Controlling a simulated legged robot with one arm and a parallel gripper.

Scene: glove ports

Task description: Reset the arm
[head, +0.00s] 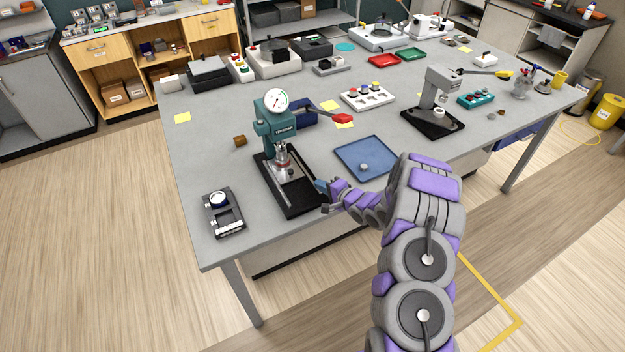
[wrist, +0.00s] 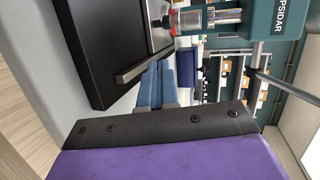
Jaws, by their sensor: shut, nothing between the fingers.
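My arm reaches over the table's front edge in the head view. My gripper (head: 324,194) is at the front right corner of the teal press's black base (head: 303,203). In the wrist view its blue-grey fingers (wrist: 158,86) are together, with nothing visible between them. The teal press (head: 277,125) with a round dial and a red-tipped lever stands upright behind and left of the gripper. In the wrist view, turned sideways, its teal body (wrist: 274,18) is at the top right and its black base (wrist: 95,45) at the upper left. I cannot tell whether the gripper touches the base.
A blue tray (head: 358,152) with a small round piece lies right of the press. A black fixture (head: 223,212) is at the front left. A grey lever press (head: 435,100) stands farther right. The grey table (head: 200,160) has bare room at its left side.

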